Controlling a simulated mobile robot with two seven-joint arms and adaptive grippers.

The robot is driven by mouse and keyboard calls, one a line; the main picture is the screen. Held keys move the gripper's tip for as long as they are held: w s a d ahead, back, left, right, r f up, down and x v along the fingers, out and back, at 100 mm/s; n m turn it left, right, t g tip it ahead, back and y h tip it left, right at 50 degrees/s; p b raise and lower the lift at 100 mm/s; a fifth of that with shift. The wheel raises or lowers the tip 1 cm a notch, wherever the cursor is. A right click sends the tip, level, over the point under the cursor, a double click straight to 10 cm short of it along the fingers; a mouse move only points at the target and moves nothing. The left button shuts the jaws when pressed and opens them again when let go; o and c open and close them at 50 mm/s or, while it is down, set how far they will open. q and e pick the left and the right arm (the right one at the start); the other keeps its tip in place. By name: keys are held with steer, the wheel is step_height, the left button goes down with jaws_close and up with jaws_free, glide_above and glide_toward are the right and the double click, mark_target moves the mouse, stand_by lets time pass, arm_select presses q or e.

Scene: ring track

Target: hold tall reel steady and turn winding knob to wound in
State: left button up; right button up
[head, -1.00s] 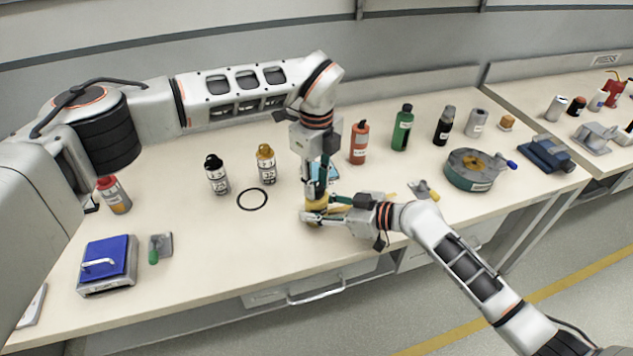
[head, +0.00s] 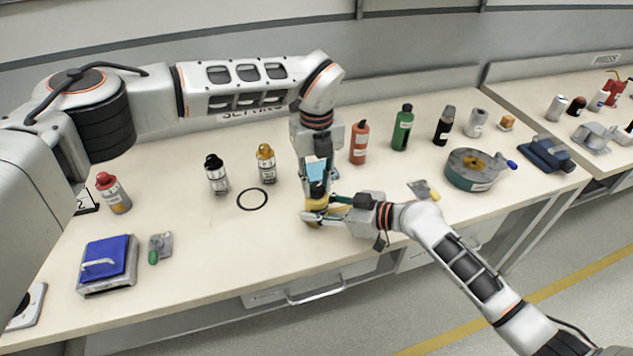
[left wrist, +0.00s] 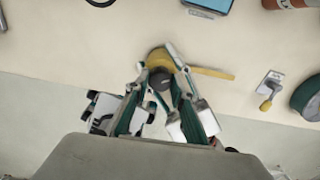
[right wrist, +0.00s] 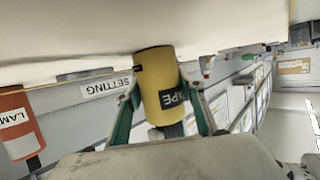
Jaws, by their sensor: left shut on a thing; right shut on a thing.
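The tall reel is a yellow cylinder (head: 318,203) standing upright near the front edge of the bench; in the right wrist view its body (right wrist: 155,82) carries a dark label ending in "APE". A dark winding knob (left wrist: 160,80) sits on its top. My left gripper (head: 318,186) comes down from above and is shut on the knob. My right gripper (head: 318,216) reaches in from the right and is shut around the reel body. A yellow strip (left wrist: 213,73) sticks out from the reel to the right in the left wrist view. The fingers partly hide reel and knob.
A light blue-topped item (left wrist: 208,5) lies behind the reel. An orange bottle (head: 359,143) and a green round reel (head: 474,170) are right.

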arm_select(q)
steer(key=m, duration=0.5)
steer(key=shift+m, duration=0.3)
steer(key=m, duration=1.2)
steer(key=shift+m, duration=2.9)
steer(key=o, duration=1.1)
